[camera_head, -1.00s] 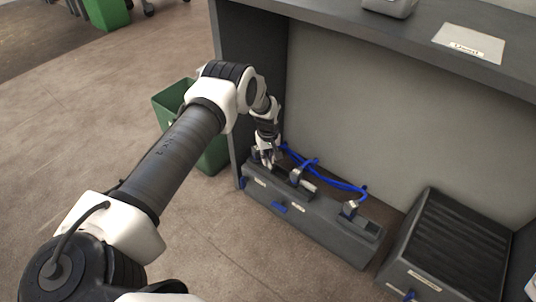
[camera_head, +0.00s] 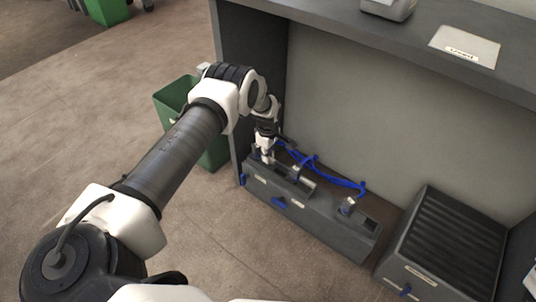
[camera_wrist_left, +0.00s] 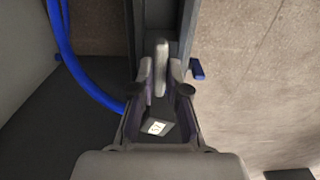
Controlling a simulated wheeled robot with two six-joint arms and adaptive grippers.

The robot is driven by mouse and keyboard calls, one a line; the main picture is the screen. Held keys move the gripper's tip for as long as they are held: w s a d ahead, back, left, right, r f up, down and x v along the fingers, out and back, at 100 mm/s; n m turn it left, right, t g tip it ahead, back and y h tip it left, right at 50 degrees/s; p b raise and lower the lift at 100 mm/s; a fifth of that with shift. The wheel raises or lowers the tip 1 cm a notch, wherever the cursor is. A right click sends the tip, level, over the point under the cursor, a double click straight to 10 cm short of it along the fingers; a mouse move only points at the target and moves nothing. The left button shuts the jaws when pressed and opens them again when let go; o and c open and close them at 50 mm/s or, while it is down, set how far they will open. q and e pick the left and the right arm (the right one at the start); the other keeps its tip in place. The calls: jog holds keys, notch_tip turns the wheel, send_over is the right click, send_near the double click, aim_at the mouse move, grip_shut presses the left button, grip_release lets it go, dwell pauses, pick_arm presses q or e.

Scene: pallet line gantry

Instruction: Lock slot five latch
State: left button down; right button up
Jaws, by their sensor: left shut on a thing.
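A long dark grey box (camera_head: 318,226) with slots along its top lies on the floor under the bench. My left gripper (camera_head: 266,158) points down at the box's left end slot. In the left wrist view, my left gripper (camera_wrist_left: 161,78) is shut, with a light grey latch lever (camera_wrist_left: 161,62) between its fingers. A black block (camera_wrist_left: 155,124) with a small white label sits close to the fingers; the label is too small to read surely. Other metal levers stand farther along the box, one in the middle (camera_head: 297,172) and one at the right (camera_head: 348,206). My right gripper is not in view.
Blue cables (camera_head: 340,182) run behind the box. Blue tabs (camera_head: 280,203) stick out from its front. A ribbed grey case (camera_head: 450,245) stands at right, a green bin (camera_head: 212,153) at left. The bench top (camera_head: 420,40) overhangs; the floor in front is clear.

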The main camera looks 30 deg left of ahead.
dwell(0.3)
pick_arm(q)
jog(key=c, duration=1.5)
grip_release()
jog(key=shift+o, duration=0.2)
notch_tip(320, 180, up, 12)
